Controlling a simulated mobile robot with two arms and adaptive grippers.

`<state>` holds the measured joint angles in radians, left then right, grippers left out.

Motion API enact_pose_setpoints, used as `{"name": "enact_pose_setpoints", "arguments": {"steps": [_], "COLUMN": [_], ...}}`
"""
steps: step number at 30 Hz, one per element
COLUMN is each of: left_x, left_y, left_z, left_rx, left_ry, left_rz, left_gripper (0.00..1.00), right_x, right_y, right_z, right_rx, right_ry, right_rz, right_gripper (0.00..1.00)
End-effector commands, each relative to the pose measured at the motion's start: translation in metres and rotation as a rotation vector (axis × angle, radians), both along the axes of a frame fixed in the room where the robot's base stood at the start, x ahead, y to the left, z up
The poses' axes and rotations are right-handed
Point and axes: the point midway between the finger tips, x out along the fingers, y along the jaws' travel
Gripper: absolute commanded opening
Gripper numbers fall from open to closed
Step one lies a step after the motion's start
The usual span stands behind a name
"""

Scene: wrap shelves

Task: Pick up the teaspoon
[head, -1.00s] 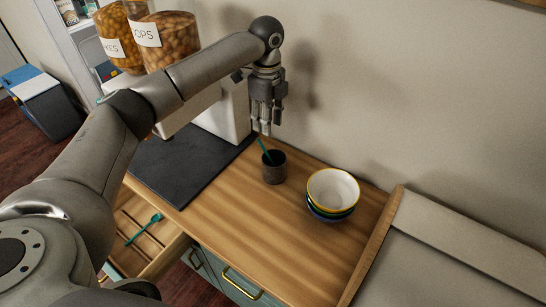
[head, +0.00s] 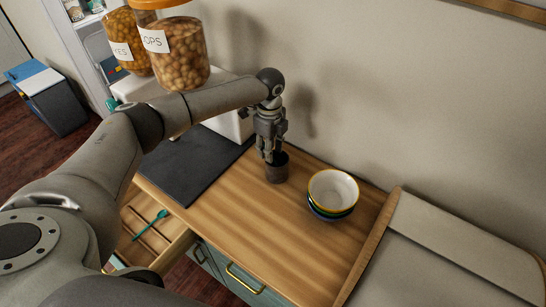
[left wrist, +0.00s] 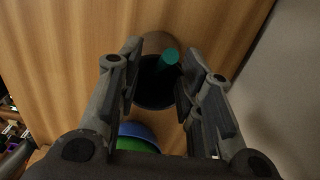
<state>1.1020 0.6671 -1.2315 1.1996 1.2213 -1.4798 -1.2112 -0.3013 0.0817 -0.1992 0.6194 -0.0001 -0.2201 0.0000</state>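A dark cup (head: 278,173) stands on the wooden counter, and its opening also shows in the left wrist view (left wrist: 152,98). A teal handle (left wrist: 169,57), perhaps the teaspoon's, sticks up from the cup; in the head view my gripper hides it. My left gripper (head: 268,157) points down over the cup. In the left wrist view its fingers are apart, with the handle's end between them, nearer the right finger. Contact cannot be told. Another teal spoon-like utensil (head: 150,225) lies in the open drawer. My right gripper is not in view.
Stacked bowls (head: 333,191) stand right of the cup. A dark mat (head: 188,168) lies to the left, with large jars (head: 180,55) above. The open drawer (head: 132,250) juts out at front left. The wall is close behind. The counter's front middle is clear.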

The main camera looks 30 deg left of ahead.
Motion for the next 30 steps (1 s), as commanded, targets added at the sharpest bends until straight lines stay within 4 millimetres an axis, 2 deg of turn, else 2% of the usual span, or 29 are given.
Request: {"name": "enact_pose_setpoints", "arguments": {"steps": [5, 13, 23, 26, 30], "left_x": [0.0, 0.0, 0.0, 0.001, 0.002], "left_y": [0.0, 0.0, 0.0, -0.001, -0.001], "left_z": [0.0, 0.0, 0.001, 0.009, 0.033], "left_rx": [0.0, 0.0, 0.0, -0.002, -0.002], "left_ry": [0.0, -0.001, -0.001, -0.004, -0.006], "left_rz": [-0.001, -0.001, -0.001, -0.002, -0.002], "left_gripper": [0.33, 0.0, 0.0, 0.0, 0.0], "right_x": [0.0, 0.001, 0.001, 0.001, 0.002], "right_y": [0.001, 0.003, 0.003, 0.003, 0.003], "right_z": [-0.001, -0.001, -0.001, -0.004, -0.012], "right_rx": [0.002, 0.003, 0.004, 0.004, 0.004], "right_ry": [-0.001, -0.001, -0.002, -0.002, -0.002], "right_rz": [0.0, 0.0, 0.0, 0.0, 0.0], "right_gripper": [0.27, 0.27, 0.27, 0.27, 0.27]}}
